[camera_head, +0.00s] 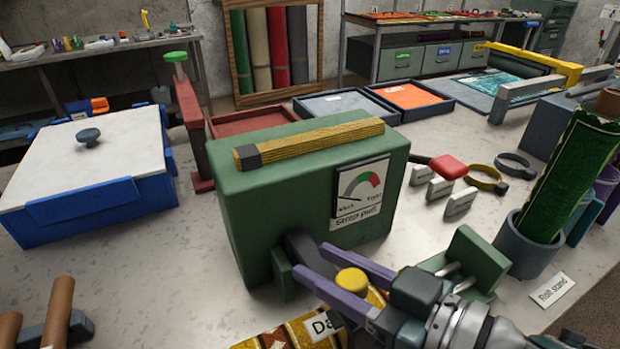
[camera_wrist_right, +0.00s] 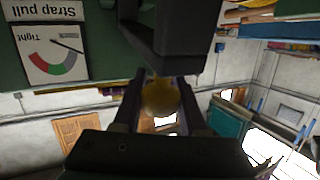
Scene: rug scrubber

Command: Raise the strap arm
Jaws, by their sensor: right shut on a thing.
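The green strap pull box (camera_head: 240,215) stands on the worktop, with a yellow striped bar (camera_head: 320,140) on top. Its dial (camera_head: 361,188) has the needle on the slack side; the dial also shows upside down in the right wrist view (camera_wrist_right: 52,52). A dark strap arm (camera_head: 302,250) comes out low on the box front and leads toward a yellow knob (camera_head: 352,281). My right gripper (camera_head: 312,260), with purple fingers, is shut on the knob, which sits between the fingers in the wrist view (camera_wrist_right: 160,97). My left gripper is out of view.
A green bracket (camera_head: 475,262) stands close right of my right gripper. A patterned roll (camera_head: 290,335) lies just below it. A blue bin with a pale lid (camera_head: 120,150) is at left. A green roll (camera_head: 570,175) stands in a grey holder (camera_head: 528,245) at right.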

